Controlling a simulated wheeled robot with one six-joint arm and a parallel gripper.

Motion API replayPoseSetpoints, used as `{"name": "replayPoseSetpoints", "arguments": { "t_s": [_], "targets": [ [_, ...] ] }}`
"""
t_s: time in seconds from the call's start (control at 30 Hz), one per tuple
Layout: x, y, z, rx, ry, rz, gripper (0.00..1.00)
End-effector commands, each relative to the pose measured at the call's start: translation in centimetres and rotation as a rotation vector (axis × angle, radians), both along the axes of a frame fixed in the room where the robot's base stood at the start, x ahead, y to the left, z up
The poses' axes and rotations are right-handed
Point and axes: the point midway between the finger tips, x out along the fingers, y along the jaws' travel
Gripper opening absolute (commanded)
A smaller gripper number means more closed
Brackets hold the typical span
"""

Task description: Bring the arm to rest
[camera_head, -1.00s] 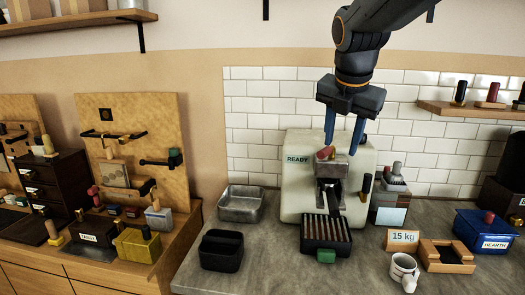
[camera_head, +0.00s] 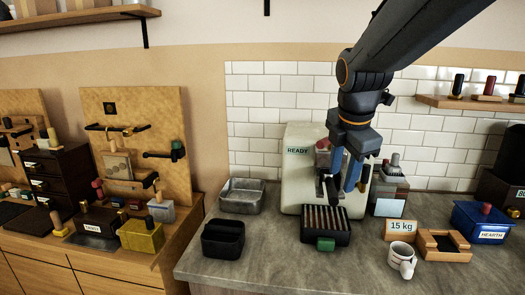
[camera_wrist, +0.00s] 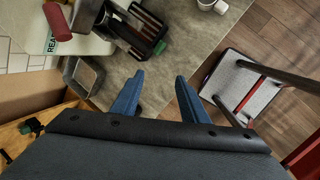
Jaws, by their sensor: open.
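My gripper (camera_head: 344,172) has two blue fingers and hangs in front of the right part of the cream machine (camera_head: 298,170) marked READY, in the head view. In the wrist view the fingers (camera_wrist: 157,95) stand apart with nothing between them. They are seen above the grey counter and the floor. My arm reaches in from the top right of the head view. The gripper hides part of the machine's front.
A black slatted tray (camera_head: 323,224) with a green handle sits before the machine. A shelf (camera_head: 470,103) is at right.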

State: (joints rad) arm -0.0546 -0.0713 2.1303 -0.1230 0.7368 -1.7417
Motion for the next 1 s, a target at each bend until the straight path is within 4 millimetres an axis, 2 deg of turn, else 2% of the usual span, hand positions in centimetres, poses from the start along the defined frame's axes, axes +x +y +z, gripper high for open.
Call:
{"name": "replayPoseSetpoints", "arguments": {
  "t_s": [0.03,0.17,0.3,0.5,0.6,0.8,1.0],
  "targets": [
    [-0.4,0.0,-1.8,0.029,0.011,-0.071,0.4],
    [-1.9,-0.1,-6.5,0.133,0.032,-0.343,0.4],
    [-4.1,-0.2,-12.0,0.246,0.06,-0.689,0.4],
    [-7.8,-0.4,-19.0,0.377,0.09,-1.194,0.4],
    [-9.7,-0.4,-21.9,0.424,0.099,-1.426,0.4],
    [-12.3,-0.5,-25.3,0.476,0.1,-1.739,0.4],
    [-12.9,-0.5,-26.0,0.491,0.098,-1.826,0.4]
  ]
}}
